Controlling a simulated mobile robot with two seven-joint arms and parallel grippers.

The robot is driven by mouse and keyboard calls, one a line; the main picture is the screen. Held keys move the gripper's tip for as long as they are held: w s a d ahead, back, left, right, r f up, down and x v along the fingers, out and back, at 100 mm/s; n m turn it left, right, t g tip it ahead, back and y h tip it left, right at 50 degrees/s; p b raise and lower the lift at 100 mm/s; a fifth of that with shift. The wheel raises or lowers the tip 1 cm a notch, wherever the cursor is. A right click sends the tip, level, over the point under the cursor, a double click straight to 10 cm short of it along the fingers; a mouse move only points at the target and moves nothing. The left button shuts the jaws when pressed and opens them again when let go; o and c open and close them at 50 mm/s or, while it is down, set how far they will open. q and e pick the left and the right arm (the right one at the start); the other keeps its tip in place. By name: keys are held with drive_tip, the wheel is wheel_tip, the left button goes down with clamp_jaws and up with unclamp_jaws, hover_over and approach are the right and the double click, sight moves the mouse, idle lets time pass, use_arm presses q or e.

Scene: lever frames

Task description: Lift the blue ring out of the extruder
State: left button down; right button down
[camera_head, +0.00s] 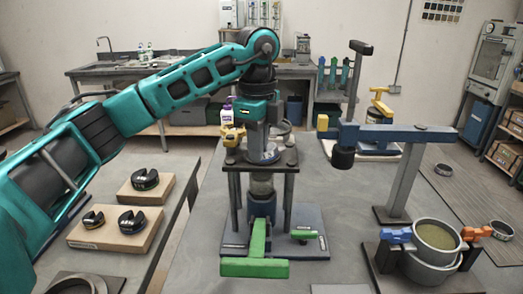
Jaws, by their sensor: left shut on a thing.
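The extruder is a dark frame with upright rods (288,205) on a dark blue base (307,220), with a green lever (255,266) at its front. My left arm reaches over from the left and points down at the extruder's top plate. My left gripper (262,152) is at the top opening, shut on the blue ring (269,156). Only a little of the ring shows; the gripper and wrist hide much of it. I cannot tell whether the ring is clear of the extruder. A greyish cylinder (262,185) shows between the rods below. My right gripper is not in view.
Right of the extruder stands a lever frame with a blue beam (390,133) and a dark hanging weight (342,157). A filled metal mould (437,238) with blue and orange clamps sits at right. Wooden blocks with black slotted weights (145,180) lie at left.

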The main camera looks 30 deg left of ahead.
use_arm(q)
drive_tip(key=shift+r, duration=0.1)
wheel_tip(320, 180, up, 20)
drive_tip(key=p, duration=0.2)
idle(0.3)
